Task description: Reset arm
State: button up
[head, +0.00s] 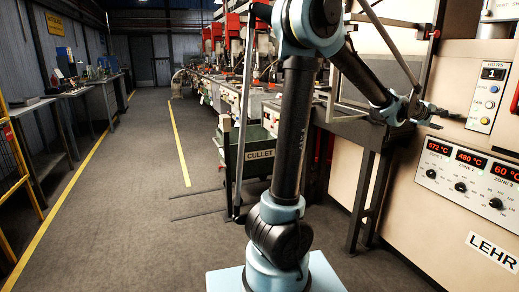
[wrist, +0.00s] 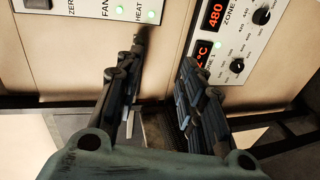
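My gripper (head: 452,120) is at the right in the head view, at the end of my raised and bent arm. It points right, towards the cream lehr panel (head: 400,200), close below the small rows panel (head: 490,90). In the wrist view my gripper (wrist: 162,58) shows two dark fingers standing apart with nothing between them. Beyond the fingertips is the cream panel face with green lights and red temperature readouts (wrist: 209,32). I cannot tell whether a fingertip touches the panel.
The zone control panel (head: 465,175) with knobs is below the gripper. A green cullet bin (head: 260,155) and a dark metal stand (head: 362,195) are beside my arm. A row of machines (head: 225,90) runs back. The floor aisle (head: 130,200) at left is clear; benches (head: 75,92) line the wall.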

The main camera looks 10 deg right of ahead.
jog(key=w+a+f+m+t+y, duration=0.1)
jog(key=w+a+f+y, duration=0.3)
jog(key=a, duration=1)
jog(key=w+a+f+t+y, duration=0.15)
jog(key=w+a, duration=0.35)
jog(key=a, duration=0.9)
jog(key=w+a+f+m+y, duration=0.15)
jog(key=w+a+f, duration=0.3)
jog(key=a, duration=0.95)
jog(key=s+a+f+y, duration=0.2)
jog(key=s+a+f, duration=0.1)
jog(key=a, duration=0.6)
jog(key=s+a+f+y, duration=0.3)
jog(key=a+f, duration=0.1)
jog(key=a, duration=0.5)
jog(key=s+a+f+g+y, duration=0.1)
jog(key=s+a+f, duration=0.3)
jog(key=s+a, duration=0.2)
jog(key=s+a+f+n+g+y, duration=0.1)
jog(key=s+a+f+g, duration=0.1)
jog(key=s+a+f, duration=0.2)
jog(key=s+a, duration=0.1)
jog(key=a, duration=0.2)
jog(key=shift+s+a+f+y, duration=0.35)
jog(key=shift+s+a+y, duration=0.05)
jog(key=shift+w+f, duration=0.2)
jog(key=shift+w, duration=0.25)
